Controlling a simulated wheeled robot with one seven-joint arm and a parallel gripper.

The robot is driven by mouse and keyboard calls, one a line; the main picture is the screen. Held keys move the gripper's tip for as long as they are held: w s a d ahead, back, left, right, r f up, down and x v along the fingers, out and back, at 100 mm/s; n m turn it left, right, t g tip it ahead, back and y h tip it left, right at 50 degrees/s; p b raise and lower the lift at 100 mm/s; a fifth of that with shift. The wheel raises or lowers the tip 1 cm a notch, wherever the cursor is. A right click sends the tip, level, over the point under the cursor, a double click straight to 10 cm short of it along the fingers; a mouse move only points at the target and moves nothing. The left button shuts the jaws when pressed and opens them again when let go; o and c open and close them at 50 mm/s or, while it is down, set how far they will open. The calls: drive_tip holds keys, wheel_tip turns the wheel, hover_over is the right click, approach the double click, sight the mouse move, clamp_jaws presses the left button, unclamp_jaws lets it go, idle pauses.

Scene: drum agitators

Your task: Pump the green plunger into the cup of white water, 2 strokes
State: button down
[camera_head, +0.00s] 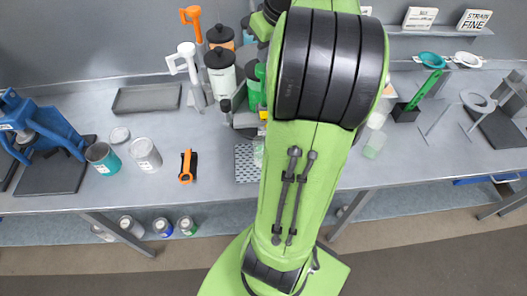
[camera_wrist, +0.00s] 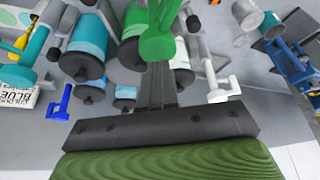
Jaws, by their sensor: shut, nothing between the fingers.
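My gripper's dark fingers (camera_wrist: 157,82) are pressed together with nothing between them, pointing at the drums in the wrist view. A green handle-like part (camera_wrist: 158,42) with a round end lies just beyond the fingertips; I cannot tell whether they touch. A green-labelled drum (camera_wrist: 130,50) stands beside it. In the head view my arm hides the gripper and most of the green drum (camera_head: 254,88). A white-labelled drum (camera_head: 222,78) with a black lid stands left of it, with a white handle (camera_head: 183,60) beside it. I cannot tell which vessel holds white water.
An orange handle (camera_head: 191,18) and an orange-labelled drum (camera_head: 220,37) stand behind. An empty grey tray (camera_head: 146,99), open cans (camera_head: 145,155), an orange tool (camera_head: 187,166) and a blue device (camera_head: 45,130) are to the left.

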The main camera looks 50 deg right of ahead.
drive_tip(key=shift+r, duration=0.1)
wheel_tip(320, 180, up, 4)
drive_tip(key=p, duration=0.3)
drive_tip(key=shift+r, duration=0.9)
drive_tip(key=shift+w+a, duration=0.1)
